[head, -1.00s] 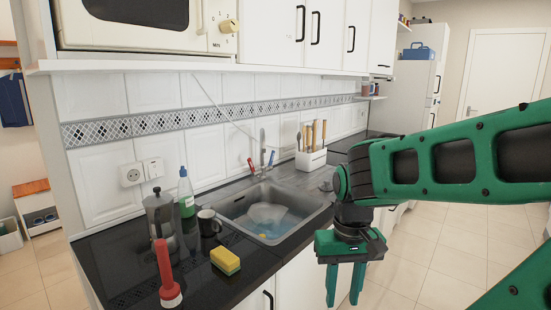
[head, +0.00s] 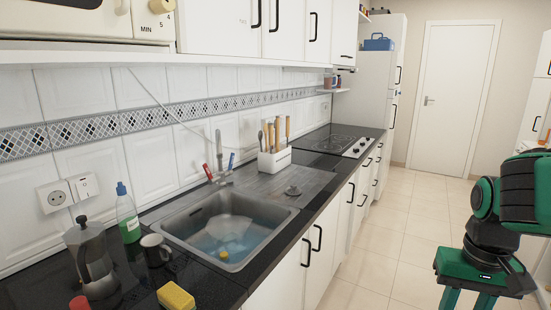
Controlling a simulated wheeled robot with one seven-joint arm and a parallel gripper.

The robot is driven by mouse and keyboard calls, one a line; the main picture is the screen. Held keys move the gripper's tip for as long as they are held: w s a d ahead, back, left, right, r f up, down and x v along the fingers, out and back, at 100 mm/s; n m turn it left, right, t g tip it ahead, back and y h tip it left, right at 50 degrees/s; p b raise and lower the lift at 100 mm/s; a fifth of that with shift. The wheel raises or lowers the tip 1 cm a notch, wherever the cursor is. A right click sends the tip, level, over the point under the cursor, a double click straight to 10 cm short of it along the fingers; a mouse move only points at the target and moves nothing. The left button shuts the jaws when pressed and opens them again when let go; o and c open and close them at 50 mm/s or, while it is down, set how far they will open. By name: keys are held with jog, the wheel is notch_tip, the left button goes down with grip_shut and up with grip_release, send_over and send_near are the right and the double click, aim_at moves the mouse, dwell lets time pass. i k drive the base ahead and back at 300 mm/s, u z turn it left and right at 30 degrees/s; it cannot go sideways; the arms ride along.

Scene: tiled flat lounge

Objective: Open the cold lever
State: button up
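The tap (head: 219,152) stands behind the sink with two levers at its base. The blue lever (head: 231,160), which looks like the cold one, is on the right and points up. The red lever (head: 208,171) is on the left and leans to the left. My green gripper (head: 466,298) is at the lower right, over the floor and well away from the tap. Its two fingers are apart with nothing seen between them. The fingertips are cut off by the bottom edge.
The sink (head: 170,222) holds bluish water and dishes. A green bottle (head: 127,214), a moka pot (head: 92,258), a dark mug (head: 155,250) and a yellow sponge (head: 176,297) stand to its left. A utensil holder (head: 274,160) is right of the tap. The floor (head: 400,225) is clear.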

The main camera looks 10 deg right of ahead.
aim_at(232, 154)
jog(key=z, duration=1.15)
jog(key=i, duration=3.15)
jog(key=u, duration=2.9)
